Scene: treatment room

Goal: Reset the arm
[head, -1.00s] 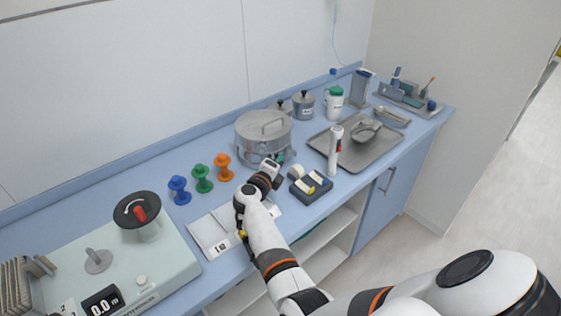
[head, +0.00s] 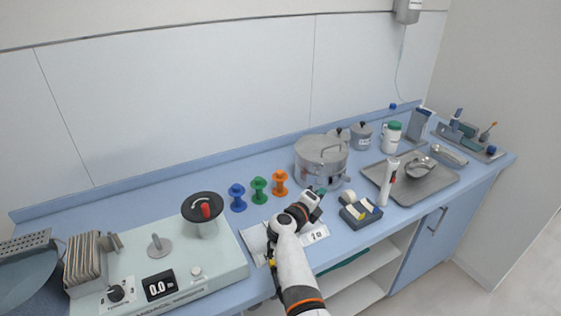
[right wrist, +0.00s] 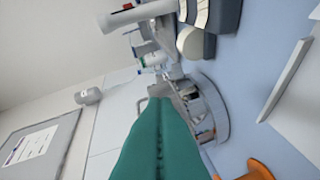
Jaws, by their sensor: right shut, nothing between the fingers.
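My right arm comes in from the bottom of the head view, and its gripper (head: 320,191) is over the counter, just in front of the round steel drum (head: 316,160). In the right wrist view the teal fingers (right wrist: 158,112) are pressed together with nothing between them. The steel drum also shows there (right wrist: 208,108), beyond the fingertips. Whether the fingertips touch the drum, I cannot tell. My left gripper is in neither view.
Blue, green and orange spools (head: 259,190) stand left of my gripper. A stirrer device (head: 203,213) is further left. A dark block (head: 360,213), a white upright bottle-like tool (head: 387,182) and a steel tray (head: 430,186) are to the right. A white sheet (head: 316,236) lies under my arm.

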